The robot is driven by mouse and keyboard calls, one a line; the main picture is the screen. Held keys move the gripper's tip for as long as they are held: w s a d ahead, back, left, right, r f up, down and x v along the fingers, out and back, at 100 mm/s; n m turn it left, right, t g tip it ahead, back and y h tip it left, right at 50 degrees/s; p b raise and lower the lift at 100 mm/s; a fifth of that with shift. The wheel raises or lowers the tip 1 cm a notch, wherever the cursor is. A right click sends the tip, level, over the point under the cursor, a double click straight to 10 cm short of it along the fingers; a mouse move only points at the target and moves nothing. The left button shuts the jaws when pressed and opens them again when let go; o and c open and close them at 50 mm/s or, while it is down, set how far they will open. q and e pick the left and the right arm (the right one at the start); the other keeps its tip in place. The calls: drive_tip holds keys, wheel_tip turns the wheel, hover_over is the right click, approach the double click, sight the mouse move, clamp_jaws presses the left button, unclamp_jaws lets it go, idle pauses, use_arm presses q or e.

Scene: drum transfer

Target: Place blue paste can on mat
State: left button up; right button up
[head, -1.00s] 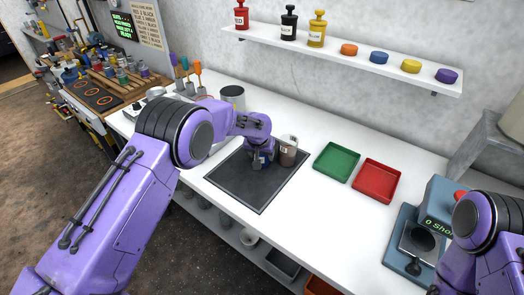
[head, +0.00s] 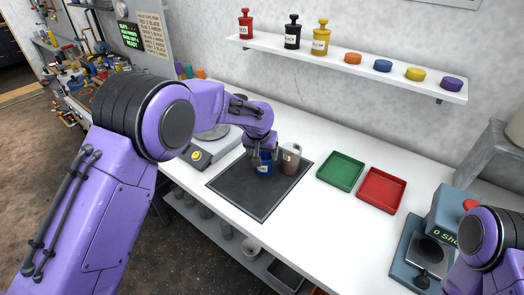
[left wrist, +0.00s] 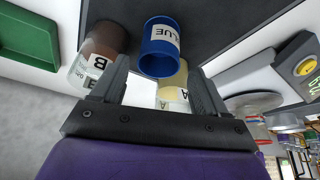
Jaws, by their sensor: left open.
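The blue paste can (head: 264,166) stands on the dark mat (head: 240,198), near its back edge. In the left wrist view the can (left wrist: 159,52) shows its open rim and a BLUE label. My left gripper (head: 260,149) is just above and behind the can. In the left wrist view its fingers (left wrist: 158,75) are apart, with the can just past the tips and free of them as far as I can see. A clear jar of brown content marked B (head: 290,160) stands right beside the can. A pale container marked A (left wrist: 172,85) is partly hidden behind the can. My right gripper is out of sight.
A green tray (head: 341,171) and a red tray (head: 381,190) lie to the right on the white bench. A scale (head: 211,150) stands left of the mat. A blue-grey device (head: 430,245) stands at the far right. A wall shelf (head: 345,62) holds bottles and coloured pucks.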

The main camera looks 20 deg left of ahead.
use_arm(q)
drive_tip(key=v, duration=0.4)
idle(1.1)
